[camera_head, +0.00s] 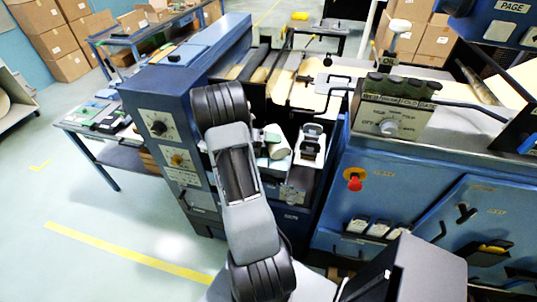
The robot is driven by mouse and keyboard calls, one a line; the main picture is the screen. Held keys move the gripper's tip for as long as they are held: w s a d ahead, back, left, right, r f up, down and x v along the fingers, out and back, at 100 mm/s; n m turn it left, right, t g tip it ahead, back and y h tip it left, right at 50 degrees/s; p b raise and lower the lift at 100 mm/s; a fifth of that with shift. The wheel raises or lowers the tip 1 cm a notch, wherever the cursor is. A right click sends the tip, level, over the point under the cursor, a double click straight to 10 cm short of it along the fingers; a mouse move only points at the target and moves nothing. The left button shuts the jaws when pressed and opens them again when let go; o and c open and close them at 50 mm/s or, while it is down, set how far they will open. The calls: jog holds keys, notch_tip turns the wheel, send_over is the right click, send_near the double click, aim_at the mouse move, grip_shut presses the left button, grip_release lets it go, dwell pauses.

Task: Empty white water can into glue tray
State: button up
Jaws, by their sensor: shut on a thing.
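A white rounded can (279,148), which looks like the white water can, is in the recess between the two blue machine cabinets. It looks tilted, and my arm partly covers the area to its left. My arm's thick grey link and black joints stand in front of the recess. My gripper is hidden behind them, so its contact with the can does not show. A white piece with black parts on top (311,146) is just right of the can. I cannot tell whether it is the glue tray.
A blue cabinet with knobs (172,146) stands left of my arm. A larger blue machine (400,190) with a red knob (354,181) stands right. Rollers and brown paper lie behind the recess. The floor (100,225) at front left is clear.

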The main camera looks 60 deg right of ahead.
jog(key=shift+w+d+r+n+p, duration=0.15)
jog(key=shift+r+n+p, duration=0.25)
jog(key=shift+r+p, duration=0.7)
jog(key=shift+w+r+n+g, duration=0.1)
jog(key=shift+r+n+g, duration=0.2)
jog(key=shift+g, duration=0.1)
jog(key=shift+w+d+r+n, duration=0.15)
jog(key=shift+r+n, duration=0.05)
jog(key=shift+n, duration=0.2)
dwell(0.3)
